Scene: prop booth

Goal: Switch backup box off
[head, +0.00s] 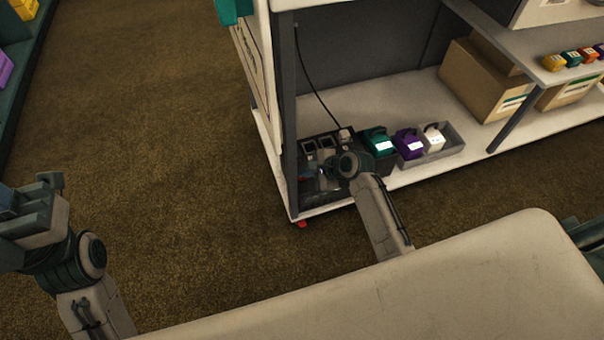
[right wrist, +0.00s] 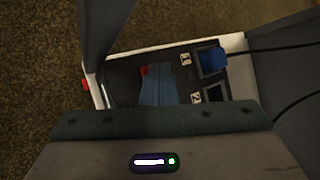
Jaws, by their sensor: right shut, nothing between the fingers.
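The backup box (head: 316,137) is a dark box at the left end of the low shelf, beside a dark post. In the right wrist view its dark top (right wrist: 122,88) shows numbered sockets and a blue plug (right wrist: 212,62) with a black cable. A small red part (right wrist: 145,70), perhaps a switch, shows at my fingertips. My right gripper (head: 324,172) is shut and empty over the box; its fingers (right wrist: 157,72) hide part of the top. Whether they touch the red part I cannot tell. My left gripper (head: 32,208) is far left, away from the box; its jaws are unclear.
Cardboard boxes (head: 482,82) stand farther right. The dark post (head: 289,110) rises close left of my right gripper. Carpet (head: 160,130) is clear on the left.

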